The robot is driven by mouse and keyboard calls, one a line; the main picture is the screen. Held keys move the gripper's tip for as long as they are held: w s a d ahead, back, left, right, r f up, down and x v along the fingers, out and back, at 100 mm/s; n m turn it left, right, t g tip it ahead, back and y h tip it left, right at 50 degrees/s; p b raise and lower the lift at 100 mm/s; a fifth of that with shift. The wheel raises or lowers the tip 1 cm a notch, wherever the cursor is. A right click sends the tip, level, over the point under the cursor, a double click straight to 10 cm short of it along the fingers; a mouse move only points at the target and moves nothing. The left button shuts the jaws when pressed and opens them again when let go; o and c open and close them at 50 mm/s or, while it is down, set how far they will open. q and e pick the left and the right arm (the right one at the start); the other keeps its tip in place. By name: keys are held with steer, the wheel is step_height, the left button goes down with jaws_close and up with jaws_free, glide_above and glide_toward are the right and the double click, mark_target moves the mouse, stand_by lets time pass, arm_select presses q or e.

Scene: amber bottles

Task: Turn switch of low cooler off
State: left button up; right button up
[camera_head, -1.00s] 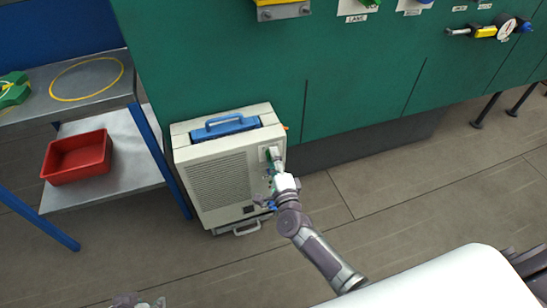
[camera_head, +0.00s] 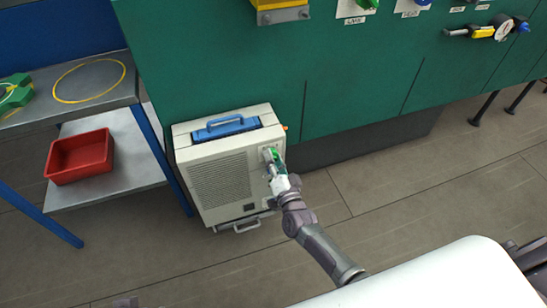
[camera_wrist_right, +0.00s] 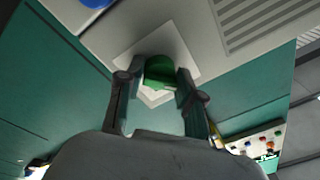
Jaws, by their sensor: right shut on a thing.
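The low cooler (camera_head: 222,172) is a cream box with a grille and a blue handle on top, standing on the floor against the green wall. Its switch (camera_wrist_right: 163,71) is a green knob on a white plate at the right of the front face. My right gripper (camera_head: 272,158) is at that plate and covers much of it in the head view. In the right wrist view my right gripper (camera_wrist_right: 157,82) has a finger on each side of the green knob and is shut on it. Only a small piece of my left arm shows at the bottom left of the head view.
A metal shelf (camera_head: 112,160) with a red bin (camera_head: 80,157) stands left of the cooler. The floor right of the cooler is clear.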

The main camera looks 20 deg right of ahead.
arm_select(q)
steer(key=shift+r, duration=0.15)
arm_select(e)
steer(key=shift+s+f+n, duration=0.1)
steer(key=shift+f+n, duration=0.1)
steer(key=shift+n, duration=0.2)
arm_select(q)
steer(key=shift+w+f, duration=0.1)
steer(key=shift+f, duration=0.45)
arm_select(e)
steer(key=o, duration=1.1)
arm_select(q)
steer(key=shift+r, duration=0.1)
arm_select(e)
steer(key=shift+o, duration=0.2)
steer(key=shift+r, duration=0.1)
arm_select(q)
steer(key=shift+w, duration=0.1)
arm_select(e)
steer(key=s+f, duration=0.1)
steer(key=s, duration=1.1)
steer(key=shift+d, duration=0.25)
